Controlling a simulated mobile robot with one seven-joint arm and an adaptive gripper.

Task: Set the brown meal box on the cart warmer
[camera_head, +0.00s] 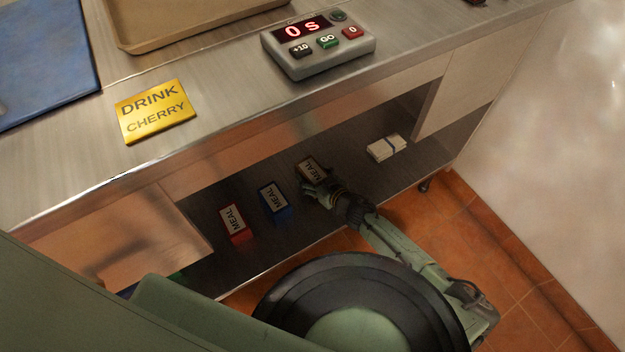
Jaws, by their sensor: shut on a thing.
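The brown meal box (311,167) is on the lower shelf under the counter, its light top marked "MEAL". My gripper (318,186) reaches in from the lower right and is shut on the near side of this box. The fingers hide part of the box's lower edge. I cannot tell whether the box is touching the shelf or lifted slightly. I cannot make out a cart warmer in this view.
On the shelf (332,141), a blue meal box (275,201) and a red meal box (236,223) stand left of my gripper; a banded white stack (386,147) lies right. The counter above holds a timer (319,45) reading "0 s", a yellow "DRINK CHERRY" card (154,111) and a tan tray (190,32).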

